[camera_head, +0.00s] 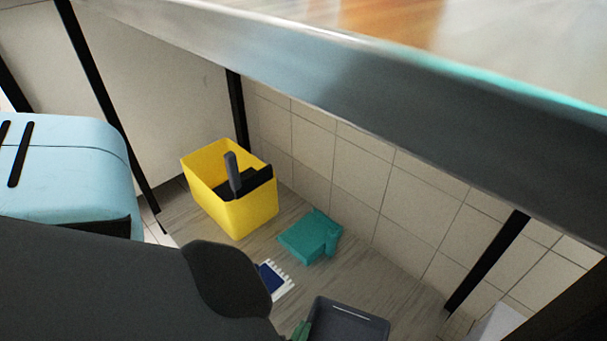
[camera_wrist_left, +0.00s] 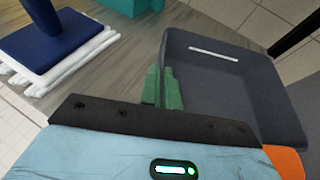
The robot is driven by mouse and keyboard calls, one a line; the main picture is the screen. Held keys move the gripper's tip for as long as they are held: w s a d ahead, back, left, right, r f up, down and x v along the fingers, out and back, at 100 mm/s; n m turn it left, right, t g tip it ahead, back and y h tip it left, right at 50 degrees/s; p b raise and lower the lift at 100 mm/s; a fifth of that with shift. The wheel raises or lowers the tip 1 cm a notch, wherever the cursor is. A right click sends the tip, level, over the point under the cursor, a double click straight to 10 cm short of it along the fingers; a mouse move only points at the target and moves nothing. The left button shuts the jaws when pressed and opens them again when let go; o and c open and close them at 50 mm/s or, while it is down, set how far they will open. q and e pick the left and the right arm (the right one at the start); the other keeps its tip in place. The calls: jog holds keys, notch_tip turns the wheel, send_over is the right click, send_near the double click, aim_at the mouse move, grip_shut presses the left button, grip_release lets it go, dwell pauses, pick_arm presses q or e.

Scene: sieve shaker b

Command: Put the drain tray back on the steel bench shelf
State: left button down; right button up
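The drain tray appears to be the dark grey, open tray (camera_head: 347,322) at the bottom of the head view. It has a pale strip on its far inner wall and fills the right of the left wrist view (camera_wrist_left: 225,75). My left gripper (camera_wrist_left: 163,88) has its green fingers close together, one on either side of the tray's near-left wall, shut on it. In the head view my arm hides most of this gripper. The bench shelf (camera_head: 370,270) has a grey wood-grain surface. I cannot tell whether the tray touches it. My right gripper is not in view.
A yellow bin (camera_head: 245,214) holding a dark tool, a teal block (camera_head: 310,236) and a blue brush with white bristles (camera_head: 272,277) stand left of the tray. The steel bench top (camera_head: 330,85) hangs over the shelf. A black leg (camera_head: 487,262) stands at right.

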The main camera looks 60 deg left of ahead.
pick_arm(q)
jog(key=shift+r, duration=0.1)
jog(key=c, duration=1.6)
grip_release()
jog(key=shift+c, duration=0.2)
